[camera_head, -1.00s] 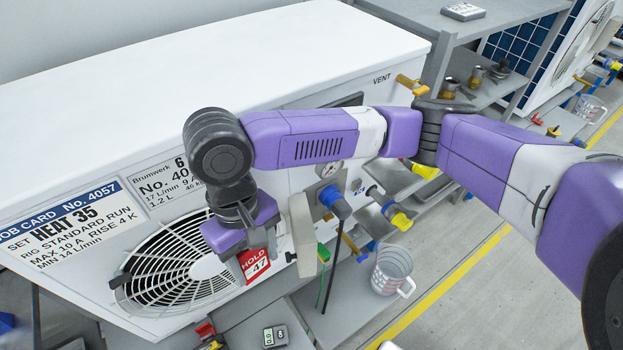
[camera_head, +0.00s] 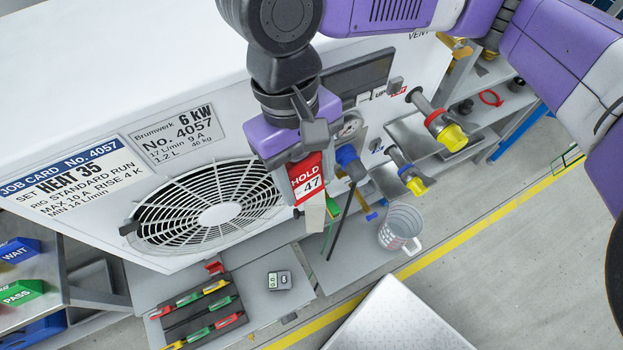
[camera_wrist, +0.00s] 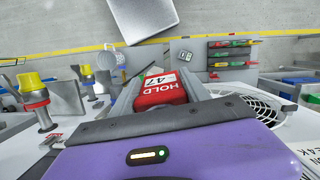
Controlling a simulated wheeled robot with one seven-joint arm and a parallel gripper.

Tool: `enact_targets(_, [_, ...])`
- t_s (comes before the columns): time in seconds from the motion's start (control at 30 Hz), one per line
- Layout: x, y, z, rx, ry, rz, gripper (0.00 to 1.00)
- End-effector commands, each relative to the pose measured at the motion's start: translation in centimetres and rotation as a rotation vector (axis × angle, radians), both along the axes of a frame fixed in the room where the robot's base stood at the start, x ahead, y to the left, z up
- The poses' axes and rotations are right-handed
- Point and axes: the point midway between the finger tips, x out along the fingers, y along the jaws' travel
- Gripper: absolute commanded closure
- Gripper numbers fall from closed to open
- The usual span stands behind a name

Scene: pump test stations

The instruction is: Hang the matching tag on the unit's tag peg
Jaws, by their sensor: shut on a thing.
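My gripper (camera_head: 311,150) is shut on a red and white tag (camera_head: 307,178) marked HOLD 47. It holds the tag in front of the white unit (camera_head: 110,90), just right of the fan grille (camera_head: 170,215). In the wrist view the tag (camera_wrist: 162,88) sits between the fingers. The unit's plate (camera_head: 178,135) reads No. 4057, 6 kW, and its job card (camera_head: 70,180) reads HEAT 35. I cannot pick out the tag peg; my gripper covers part of the unit's front. A blue WAIT tag (camera_head: 18,250) and a green PASS tag (camera_head: 22,292) sit in a rack at the left.
Pipe stubs with yellow caps (camera_head: 452,137) stick out at the right. Open floor lies beyond the yellow line.

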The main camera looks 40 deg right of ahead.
Motion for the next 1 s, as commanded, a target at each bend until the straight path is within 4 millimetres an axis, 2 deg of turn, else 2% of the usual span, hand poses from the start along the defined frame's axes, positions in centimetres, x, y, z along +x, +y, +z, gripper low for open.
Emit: enact_targets(1.0, [5.3,-1.7,-0.6,-0.001,0.0,0.0,0.84])
